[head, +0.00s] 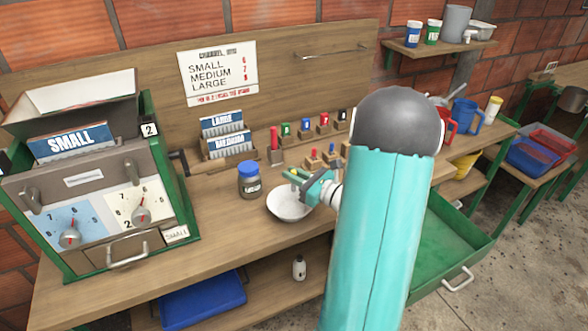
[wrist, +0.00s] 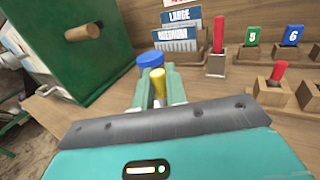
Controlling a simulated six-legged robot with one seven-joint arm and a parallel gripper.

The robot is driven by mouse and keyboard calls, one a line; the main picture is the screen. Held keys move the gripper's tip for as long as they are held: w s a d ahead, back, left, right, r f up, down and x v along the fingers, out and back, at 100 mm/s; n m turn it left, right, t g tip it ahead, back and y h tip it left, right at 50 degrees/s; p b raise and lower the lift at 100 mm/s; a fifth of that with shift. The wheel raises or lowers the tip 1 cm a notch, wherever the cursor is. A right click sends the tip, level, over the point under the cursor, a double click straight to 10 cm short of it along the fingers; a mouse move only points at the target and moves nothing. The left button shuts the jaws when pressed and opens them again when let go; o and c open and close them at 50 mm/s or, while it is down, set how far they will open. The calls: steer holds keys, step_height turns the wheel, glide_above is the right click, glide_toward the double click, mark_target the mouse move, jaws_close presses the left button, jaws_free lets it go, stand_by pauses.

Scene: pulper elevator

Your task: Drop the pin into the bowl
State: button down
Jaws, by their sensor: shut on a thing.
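My gripper (head: 296,177) is shut on a yellow pin (wrist: 158,80), which stands between the green fingers in the wrist view. In the head view the fingers are over the white bowl (head: 287,208), at its back rim. The pin is too small to make out clearly there. The bowl sits on the wooden bench and is hidden in the wrist view behind my gripper. The gap between the pin and the bowl cannot be judged.
A blue-lidded jar (head: 250,182) stands just left of the bowl. Small pegs in wooden blocks (head: 318,160) and numbered tags (head: 305,127) stand behind it. The green machine (head: 100,190) fills the left of the bench. A green drawer (head: 450,245) is open at right.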

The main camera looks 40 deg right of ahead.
steer(key=c, duration=1.3)
jaws_free()
steer(key=shift+c, duration=0.2)
steer(key=s+d, duration=0.2)
steer(key=s, duration=1.1)
steer(key=shift+s+d, duration=0.25)
steer(key=shift+s, duration=0.05)
